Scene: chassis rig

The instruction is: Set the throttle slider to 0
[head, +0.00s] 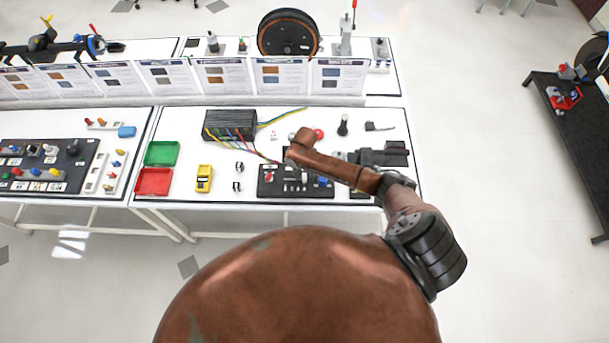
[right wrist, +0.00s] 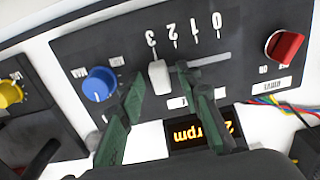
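The throttle slider has a white knob (right wrist: 159,77) in a grey slot on a black control panel (right wrist: 110,45). In the right wrist view the scale 3, 2, 1, 0 appears upside down. The knob stands by the 3 end, and 0 is toward the right. My right gripper (right wrist: 160,72) is open, with one green finger on each side of the knob and small gaps visible. In the head view the panel (head: 265,188) lies on the table, partly hidden by my right arm. My left gripper is not in view.
On the panel are a blue knob (right wrist: 98,84), a red switch (right wrist: 285,46) and an orange rpm display (right wrist: 190,134), partly covered by a finger. A yellow meter (head: 204,178), red bin (head: 153,182) and green bin (head: 161,153) stand left. A black wired box (head: 229,125) is behind.

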